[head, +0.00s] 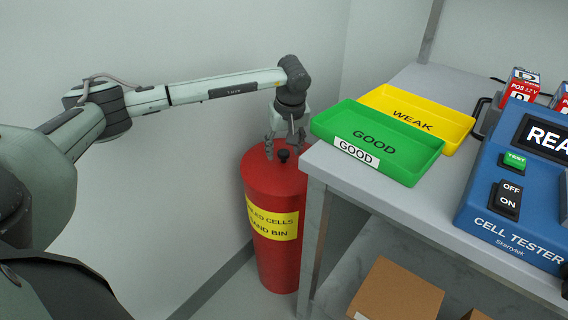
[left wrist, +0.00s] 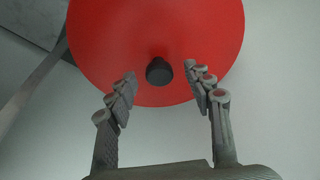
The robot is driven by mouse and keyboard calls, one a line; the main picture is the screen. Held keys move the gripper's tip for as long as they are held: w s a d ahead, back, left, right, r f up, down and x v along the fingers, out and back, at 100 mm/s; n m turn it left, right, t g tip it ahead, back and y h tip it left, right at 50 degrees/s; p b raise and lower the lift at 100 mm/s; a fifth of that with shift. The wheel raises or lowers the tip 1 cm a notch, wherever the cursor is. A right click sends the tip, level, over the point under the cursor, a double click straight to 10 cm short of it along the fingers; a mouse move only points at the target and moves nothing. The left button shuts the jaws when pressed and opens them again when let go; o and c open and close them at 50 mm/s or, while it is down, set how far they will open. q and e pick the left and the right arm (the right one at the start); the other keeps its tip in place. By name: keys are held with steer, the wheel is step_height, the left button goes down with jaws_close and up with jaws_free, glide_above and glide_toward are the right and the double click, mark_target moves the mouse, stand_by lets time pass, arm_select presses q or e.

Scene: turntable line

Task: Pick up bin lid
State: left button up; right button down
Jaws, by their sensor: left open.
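The red bin (head: 275,245) stands on the floor left of the bench, with a yellow label reading in part "CELLS" and "SAND BIN". Its red lid (head: 262,165) is on top, with a small black knob (head: 284,155) in the middle. My left gripper (head: 284,150) points down over the lid, its fingers open around the knob's sides. In the left wrist view the lid (left wrist: 155,30) fills the top, and the dark knob (left wrist: 159,71) lies between and slightly beyond the open fingertips (left wrist: 161,80). Nothing is held. My right gripper is in neither view.
The grey bench (head: 325,165) stands close on the right of the bin. It carries a green GOOD tray (head: 385,165), a yellow WEAK tray (head: 455,125) and a blue cell tester (head: 490,215). A cardboard box (head: 397,290) is below. Walls stand behind and left.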

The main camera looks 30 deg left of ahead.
mark_target(283, 160)
arm_select(q)
steer(key=shift+x, duration=1.35)
jaws_close()
